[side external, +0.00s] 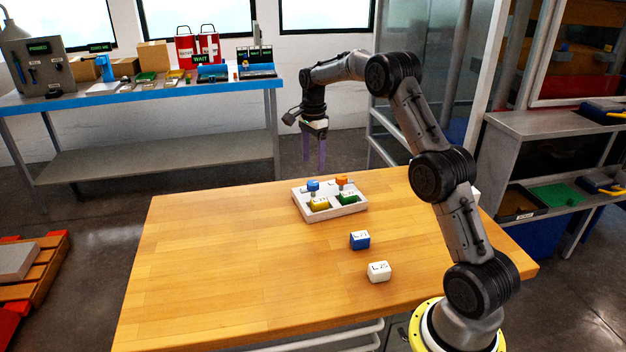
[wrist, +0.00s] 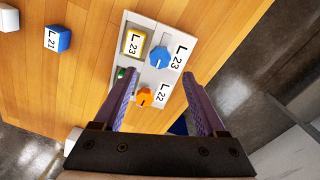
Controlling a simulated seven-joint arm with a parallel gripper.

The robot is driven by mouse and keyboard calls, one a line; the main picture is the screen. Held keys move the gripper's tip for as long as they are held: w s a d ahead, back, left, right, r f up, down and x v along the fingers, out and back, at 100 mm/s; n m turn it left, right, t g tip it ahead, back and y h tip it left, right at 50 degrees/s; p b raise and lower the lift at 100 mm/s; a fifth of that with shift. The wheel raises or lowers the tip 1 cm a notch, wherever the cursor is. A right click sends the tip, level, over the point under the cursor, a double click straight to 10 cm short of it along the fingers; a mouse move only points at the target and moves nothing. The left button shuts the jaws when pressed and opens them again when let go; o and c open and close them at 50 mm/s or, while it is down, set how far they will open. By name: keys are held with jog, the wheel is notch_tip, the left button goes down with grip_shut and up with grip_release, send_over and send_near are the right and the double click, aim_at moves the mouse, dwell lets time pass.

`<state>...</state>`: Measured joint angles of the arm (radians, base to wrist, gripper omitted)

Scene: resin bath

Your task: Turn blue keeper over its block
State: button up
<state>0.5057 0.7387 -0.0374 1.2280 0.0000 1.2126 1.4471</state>
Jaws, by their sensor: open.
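The blue keeper (side external: 313,185) is a knob on the far side of a pale fixture (side external: 298,206). It also shows in the wrist view (wrist: 159,57), with an L23 label beside it. The yellow block (side external: 320,204) sits in the fixture's recess next to it; its top reads L23 in the wrist view (wrist: 133,42). The blue keeper appears beside this block, not over it. My gripper (side external: 314,158) is open and empty, above and behind the fixture with its purple fingers pointing down. In the wrist view its fingertips (wrist: 159,75) lie either side of the knob area.
An orange keeper (wrist: 145,97) labelled L22 and a green block (side external: 348,199) share the fixture. A blue block (side external: 359,240) marked L21 and a white block (side external: 379,271) marked L25 stand on the wooden table (side external: 220,260). The table's left half is clear.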

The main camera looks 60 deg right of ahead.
aim_at(313, 183)
notch_tip(313, 183, down, 7)
jog(key=shift+f, duration=0.1)
dwell(0.4)
grip_shut()
